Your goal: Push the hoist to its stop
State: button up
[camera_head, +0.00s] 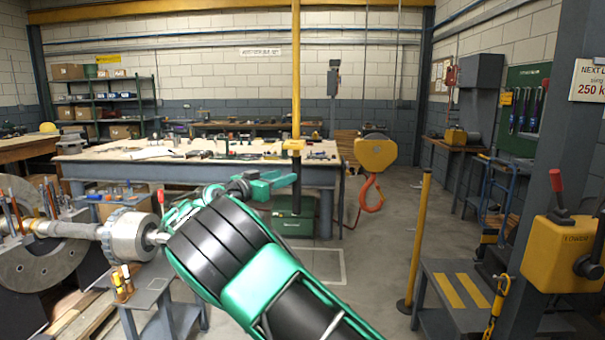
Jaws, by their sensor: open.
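The hoist shows as a yellow block (375,152) right of centre, with an orange hook (371,194) hanging under it. Its travel stop cannot be made out. A yellow vertical bar (296,70) comes down from the top, left of the block, and ends in a dark lower part (293,150).
A yellow post (416,240) stands on the floor to the right. A yellow control box (561,245) with a red-knobbed lever is at the far right. A shaft with a metal hub (128,235) is at left. A long workbench (225,172) spans behind.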

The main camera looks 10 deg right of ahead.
jog(key=x, duration=1.1)
jog(key=shift+s+d, duration=0.15)
jog(key=shift+d, duration=0.05)
jog(key=shift+f, duration=0.15)
grip_shut()
